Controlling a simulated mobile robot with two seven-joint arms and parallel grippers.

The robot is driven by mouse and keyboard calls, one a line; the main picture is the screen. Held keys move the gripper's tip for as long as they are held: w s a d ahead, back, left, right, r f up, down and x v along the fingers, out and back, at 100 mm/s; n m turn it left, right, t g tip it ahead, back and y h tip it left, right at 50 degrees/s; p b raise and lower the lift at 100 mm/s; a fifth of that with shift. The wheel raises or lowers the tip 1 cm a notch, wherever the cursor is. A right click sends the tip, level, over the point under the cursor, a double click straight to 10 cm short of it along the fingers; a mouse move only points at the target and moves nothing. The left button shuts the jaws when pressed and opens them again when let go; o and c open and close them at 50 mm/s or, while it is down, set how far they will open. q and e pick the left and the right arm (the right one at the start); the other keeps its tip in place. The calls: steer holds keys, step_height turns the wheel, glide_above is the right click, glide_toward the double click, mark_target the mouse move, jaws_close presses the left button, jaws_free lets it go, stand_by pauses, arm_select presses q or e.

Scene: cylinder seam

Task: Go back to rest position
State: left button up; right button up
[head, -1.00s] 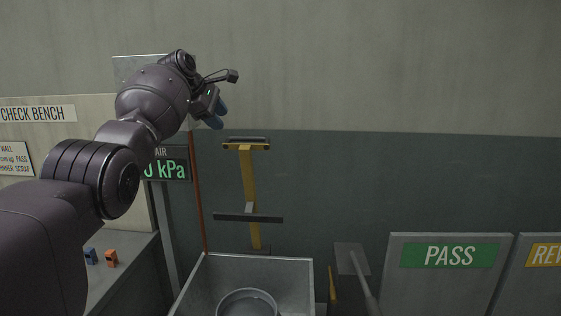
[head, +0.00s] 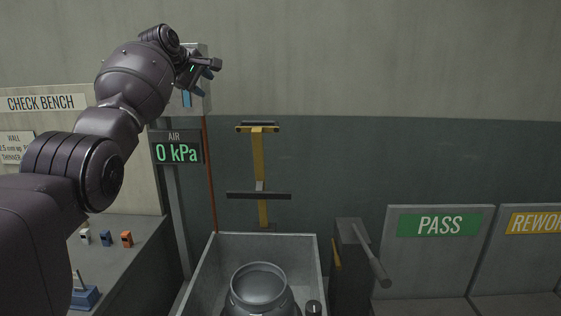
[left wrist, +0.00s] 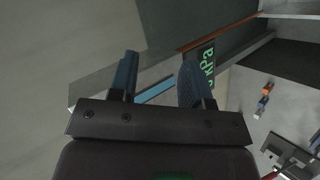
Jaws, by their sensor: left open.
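My left arm comes in from the left in the head view and is raised high. Its gripper (head: 212,70) is in front of the wall near a pale box, above the air display (head: 176,148) reading 0 kPa. In the left wrist view the two fingers of the left gripper (left wrist: 160,82) stand apart with nothing held between them. A blue strip on the box behind shows through the gap. My right gripper is not in view.
A grey open bin (head: 210,268) holds a metal cylinder (head: 260,288) at the bottom centre. A dark box with a lever (head: 372,255) stands right of it. PASS (head: 440,225) and REWORK (head: 535,222) panels are at the right. Small blocks (head: 126,239) sit on the check bench at left.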

arm_select(q)
step_height(320, 180, up, 6)
steer(key=m+t, duration=0.3)
steer(key=s+a+f+m+t+y, duration=0.15)
steer(key=s+f+m, duration=0.3)
steer(key=f, duration=0.65)
steer(key=s+f+m+t, duration=0.25)
steer(key=s+f, duration=0.35)
steer(key=f, duration=0.6)
steer(key=s+a+f+m+t, duration=0.1)
steer(key=s+f+m, duration=0.4)
steer(key=f, duration=0.6)
steer(key=s+a+f+n+g+y, duration=0.1)
steer(key=s+a+f+g, duration=0.1)
steer(key=s+f, duration=1.5)
steer(key=s+a+f+n+g+y, duration=0.1)
steer(key=s+f+g, duration=0.3)
steer(key=s+f, duration=1.3)
steer(key=s+a+y, duration=0.1)
steer(key=s, duration=0.5)
steer(key=shift+s+a+n+g, duration=0.25)
steer(key=shift+s+n+g, duration=0.1)
steer(key=shift+n+g, duration=0.05)
steer(key=shift+f, duration=0.1)
